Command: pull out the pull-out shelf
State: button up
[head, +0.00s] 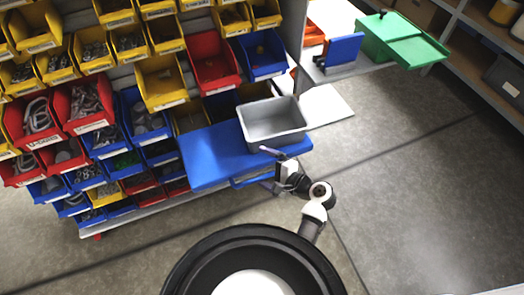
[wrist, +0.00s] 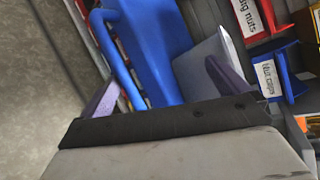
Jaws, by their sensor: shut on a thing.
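The pull-out shelf (head: 207,157) is a blue board sticking out from the bin rack in the head view, with a blue bar handle (head: 252,181) along its front. In the wrist view the shelf (wrist: 158,40) and its bar handle (wrist: 122,58) lie between the two purple fingers. My gripper (head: 272,157) is at the shelf's right front corner. It also shows in the wrist view (wrist: 163,88), shut on the shelf at its front edge. The exact contact is hidden. A grey bin (head: 272,128) stands on the shelf's right part, close to the upper finger.
A rack of yellow, red and blue bins (head: 90,90) fills the left and back. A green box (head: 398,40) stands on a side shelf at the upper right. Concrete floor (head: 420,190) is clear to the right and in front.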

jog(key=shift+d+r, duration=0.35)
jog(key=shift+r, duration=0.35)
jog(key=shift+c, duration=0.2)
jog(key=shift+s+d+r, duration=0.1)
jog(key=shift+s+d, duration=0.1)
jog(key=shift+s, duration=0.15)
jog(key=c, duration=0.4)
jog(key=shift+s+d+r+p, duration=0.1)
jog(key=shift+s+d+p, duration=0.05)
jog(key=shift+s+p, duration=0.15)
jog(key=c, duration=0.9)
jog(key=shift+o, duration=0.2)
jog(key=s+f+p+v, duration=0.1)
jog(key=p+v, duration=0.4)
jog(key=v, duration=0.7)
jog(key=shift+s+f, duration=0.45)
jog(key=shift+f, duration=0.3)
jog(key=shift+r+p, duration=0.1)
jog(key=shift+p, duration=0.4)
